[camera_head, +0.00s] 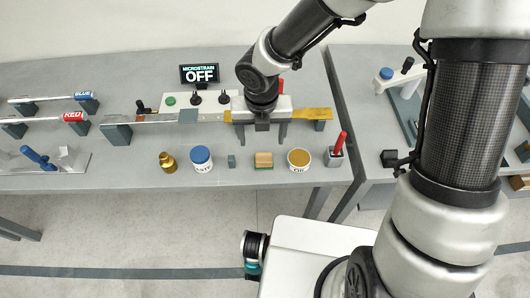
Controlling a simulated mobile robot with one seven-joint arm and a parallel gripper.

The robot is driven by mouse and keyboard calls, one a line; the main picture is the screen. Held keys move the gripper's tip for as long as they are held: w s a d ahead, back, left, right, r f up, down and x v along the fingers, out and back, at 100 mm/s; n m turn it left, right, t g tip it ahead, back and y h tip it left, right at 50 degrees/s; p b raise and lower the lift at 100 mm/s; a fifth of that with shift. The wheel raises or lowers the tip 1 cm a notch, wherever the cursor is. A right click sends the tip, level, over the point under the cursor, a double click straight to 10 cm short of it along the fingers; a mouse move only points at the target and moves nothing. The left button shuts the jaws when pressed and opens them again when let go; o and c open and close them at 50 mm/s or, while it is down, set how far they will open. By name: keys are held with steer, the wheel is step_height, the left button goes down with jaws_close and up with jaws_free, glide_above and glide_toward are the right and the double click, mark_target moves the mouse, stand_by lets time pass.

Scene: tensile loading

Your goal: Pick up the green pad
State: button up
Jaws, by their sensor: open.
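A small dull grey-green block (231,161), which looks like the green pad, stands on the front part of the grey bench. It sits between a blue-lidded white jar (201,159) and a tan block (264,160) with a greenish lower edge. My gripper (262,138) points down with its two fingers apart and nothing visible between them. It is behind the tan block in the picture, to the right of the grey-green block, in front of a yellow bar (318,114). My arm hides part of the bar.
A brass weight (168,162), a yellow-topped jar (298,159) and a red-handled tool in a holder (336,150) share the front row. Behind are a display reading OFF (200,75) and a grey strip (155,118). The bench's front edge is close to the row.

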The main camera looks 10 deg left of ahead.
steer(key=b, duration=0.2)
glide_above(264, 157)
steer(key=s, duration=0.1)
step_height(264, 157, down, 8)
steer(key=shift+s+a+f, duration=0.1)
steer(key=shift+a+f, duration=0.05)
steer(key=shift+w+f, duration=0.2)
steer(key=shift+f, duration=0.75)
steer(key=shift+w+f, duration=0.2)
steer(key=shift+f, duration=0.75)
steer(key=shift+w+f, duration=0.2)
steer(key=shift+f, duration=0.75)
steer(key=c, duration=1.1)
